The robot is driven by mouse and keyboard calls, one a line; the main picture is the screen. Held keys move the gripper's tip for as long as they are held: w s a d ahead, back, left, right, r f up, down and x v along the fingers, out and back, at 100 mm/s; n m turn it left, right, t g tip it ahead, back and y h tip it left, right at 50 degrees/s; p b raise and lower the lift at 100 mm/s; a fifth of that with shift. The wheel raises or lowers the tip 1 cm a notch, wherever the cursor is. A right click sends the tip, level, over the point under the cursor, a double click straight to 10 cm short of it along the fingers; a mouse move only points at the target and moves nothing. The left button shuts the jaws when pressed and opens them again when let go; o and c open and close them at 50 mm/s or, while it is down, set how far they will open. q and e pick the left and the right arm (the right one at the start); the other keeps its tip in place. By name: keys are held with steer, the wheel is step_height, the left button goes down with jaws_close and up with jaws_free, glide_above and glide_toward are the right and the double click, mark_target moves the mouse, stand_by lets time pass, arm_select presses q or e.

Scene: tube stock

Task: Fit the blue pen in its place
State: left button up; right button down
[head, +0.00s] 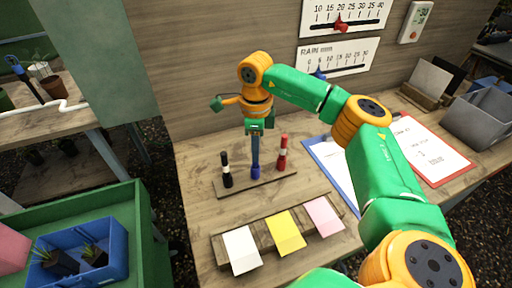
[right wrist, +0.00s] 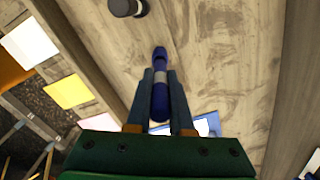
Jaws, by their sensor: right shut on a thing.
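My right gripper (head: 255,150) is shut on the blue pen (head: 255,173), which hangs upright below it. In the right wrist view the pen (right wrist: 161,98) sits between the two fingers (right wrist: 160,85). The pen's lower end is over the middle of a wooden pen stand (head: 230,190), between the black pen (head: 227,172) and the red pen (head: 282,156), both upright in the stand. I cannot tell whether the pen's end is in a hole or just above the stand. The black pen's top also shows in the right wrist view (right wrist: 127,6). My left gripper is out of view.
In front lies a rack with white (head: 241,249), yellow (head: 285,232) and pink (head: 324,216) cards. A blue clipboard (head: 329,160) and a red clipboard (head: 445,160) lie to the right, near a grey bin (head: 477,120). A wooden wall (head: 190,70) stands close behind.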

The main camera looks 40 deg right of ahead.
steer(key=shift+f+b, duration=0.95)
steer(key=shift+f, duration=0.6)
steer(key=c, duration=0.7)
jaws_free()
step_height(320, 180, up, 7)
steer(key=shift+r+b, duration=0.1)
steer(key=shift+b, duration=0.25)
